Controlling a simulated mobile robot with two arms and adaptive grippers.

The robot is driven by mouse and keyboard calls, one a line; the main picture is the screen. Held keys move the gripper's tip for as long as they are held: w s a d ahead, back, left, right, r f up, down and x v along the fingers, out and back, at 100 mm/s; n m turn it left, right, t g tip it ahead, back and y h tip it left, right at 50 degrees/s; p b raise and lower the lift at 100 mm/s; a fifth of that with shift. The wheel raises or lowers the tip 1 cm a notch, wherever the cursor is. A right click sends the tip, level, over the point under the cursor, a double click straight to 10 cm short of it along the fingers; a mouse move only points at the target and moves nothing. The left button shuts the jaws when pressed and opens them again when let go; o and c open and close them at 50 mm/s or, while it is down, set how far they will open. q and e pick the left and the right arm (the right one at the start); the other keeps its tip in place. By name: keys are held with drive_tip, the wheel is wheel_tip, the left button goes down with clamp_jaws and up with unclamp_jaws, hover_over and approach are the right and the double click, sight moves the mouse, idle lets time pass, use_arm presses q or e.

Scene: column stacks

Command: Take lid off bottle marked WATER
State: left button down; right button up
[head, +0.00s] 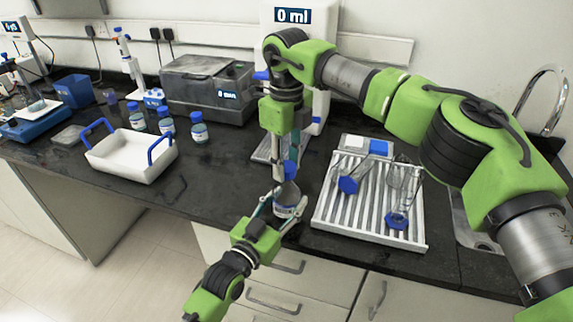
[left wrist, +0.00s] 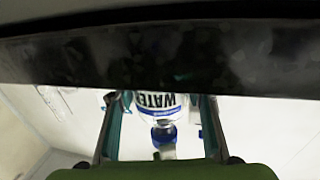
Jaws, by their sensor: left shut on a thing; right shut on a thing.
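A clear bottle with a white label (head: 287,203) stands upright near the counter's front edge. In the left wrist view the bottle (left wrist: 158,103) appears upside down, and its label reads WATER. My left gripper (head: 283,209) is shut around the bottle's body from the front. The blue lid (head: 291,169) is at the bottle's top; it also shows in the left wrist view (left wrist: 163,134). My right gripper (head: 290,163) reaches down from above and is shut on the lid. I cannot tell whether the lid is still seated on the neck.
A drying rack (head: 372,233) with glassware and blue-ended pieces lies just right of the bottle. A white tray with blue handles (head: 130,172) and several blue-capped bottles (head: 199,130) stand to the left.

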sight(286, 166)
drive_tip(key=shift+r, duration=2)
use_arm(q)
drive_tip(key=c, duration=1)
unclamp_jaws()
